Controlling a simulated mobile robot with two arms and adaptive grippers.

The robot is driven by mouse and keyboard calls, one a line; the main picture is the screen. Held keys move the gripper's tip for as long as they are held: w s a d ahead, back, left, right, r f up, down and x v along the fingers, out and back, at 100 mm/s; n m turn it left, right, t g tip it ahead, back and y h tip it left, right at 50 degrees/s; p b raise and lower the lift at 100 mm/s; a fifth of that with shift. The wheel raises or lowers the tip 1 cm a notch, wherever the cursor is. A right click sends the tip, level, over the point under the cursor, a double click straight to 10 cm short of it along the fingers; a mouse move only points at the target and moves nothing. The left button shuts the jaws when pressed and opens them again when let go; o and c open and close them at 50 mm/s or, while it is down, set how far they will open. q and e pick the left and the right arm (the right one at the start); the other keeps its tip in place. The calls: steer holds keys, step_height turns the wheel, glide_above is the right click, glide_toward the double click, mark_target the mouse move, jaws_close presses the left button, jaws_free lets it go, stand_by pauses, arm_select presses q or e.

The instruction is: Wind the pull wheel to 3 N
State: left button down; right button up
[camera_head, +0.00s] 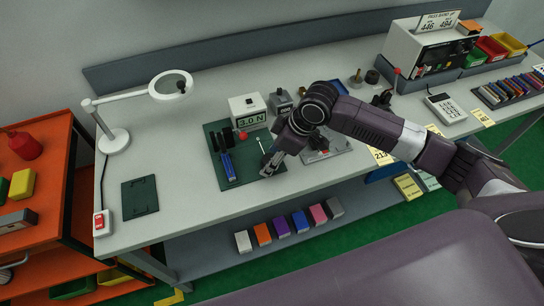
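A white box with a green display (250,119) reading 3.0 N stands at the back edge of a dark green board (222,178). On the board are upright black parts (213,142), a blue strip-like part (228,166) and a red knob (243,135). I cannot tell for sure which part is the pull wheel; my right gripper may hide it. My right arm comes in from the right, and its gripper (273,168) points down at the board's right side. Its fingers are small and partly covered, so their opening and any contact are unclear. My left gripper is not in view.
A grey plate with a red part (324,152) lies under my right forearm. A magnifier lamp (114,141) and a small dark green mat (140,196) are at left. Bare table (180,190) lies between mat and board. A white-fronted machine (425,48) stands at back right.

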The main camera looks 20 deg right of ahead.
steer(key=shift+r, duration=0.2)
steer(key=v, duration=1.1)
steer(key=shift+r, duration=0.3)
steer(key=shift+d, duration=0.1)
